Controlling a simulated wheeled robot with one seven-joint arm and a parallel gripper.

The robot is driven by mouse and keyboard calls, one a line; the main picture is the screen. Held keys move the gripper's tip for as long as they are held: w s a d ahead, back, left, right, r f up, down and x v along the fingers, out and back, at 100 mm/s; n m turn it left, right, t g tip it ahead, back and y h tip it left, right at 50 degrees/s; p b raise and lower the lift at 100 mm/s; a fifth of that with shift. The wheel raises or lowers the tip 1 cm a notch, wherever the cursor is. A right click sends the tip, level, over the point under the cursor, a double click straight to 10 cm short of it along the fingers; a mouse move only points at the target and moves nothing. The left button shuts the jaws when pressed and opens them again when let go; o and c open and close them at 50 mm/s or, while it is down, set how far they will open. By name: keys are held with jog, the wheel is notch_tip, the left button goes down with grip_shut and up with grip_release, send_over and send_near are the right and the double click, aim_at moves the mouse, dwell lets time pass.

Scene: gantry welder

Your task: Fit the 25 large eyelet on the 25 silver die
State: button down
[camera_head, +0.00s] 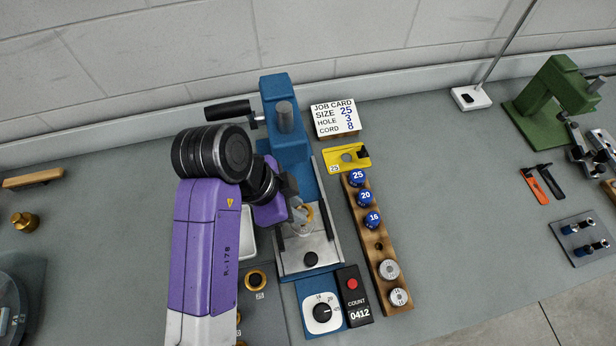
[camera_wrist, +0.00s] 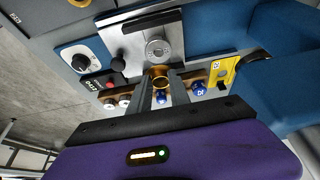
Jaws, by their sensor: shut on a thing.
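My gripper (camera_wrist: 160,88) is shut on a gold ring-shaped eyelet (camera_wrist: 160,76). The eyelet also shows in the head view (camera_head: 307,213), partly hidden by the gripper, above the press's silver plate (camera_head: 318,250). In the wrist view a round silver die (camera_wrist: 157,48) sits on that plate. The eyelet appears just in front of the die and apart from it; the height gap is hard to tell.
The blue press (camera_head: 280,90) stands behind the plate. A wooden rack (camera_head: 383,250) at the right holds blue numbered knobs and two silver discs. A yellow gauge (camera_head: 347,158) and job card (camera_head: 335,118) lie behind it.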

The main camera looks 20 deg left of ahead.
jog(key=shift+w+f, duration=0.1)
jog(key=shift+w, duration=0.1)
jog(key=shift+f+b, duration=0.5)
jog(key=shift+f, duration=0.1)
jog(key=shift+f+b, duration=1.45)
jog(key=shift+f, duration=0.55)
jog(key=shift+a, duration=0.1)
jog(key=shift+s+f+b, duration=0.1)
jog(key=shift+f+b, duration=0.35)
jog(key=shift+f, duration=0.1)
jog(key=c, duration=1.1)
grip_release()
jog(key=shift+b+v, duration=0.65)
jog(key=shift+v, duration=3.3)
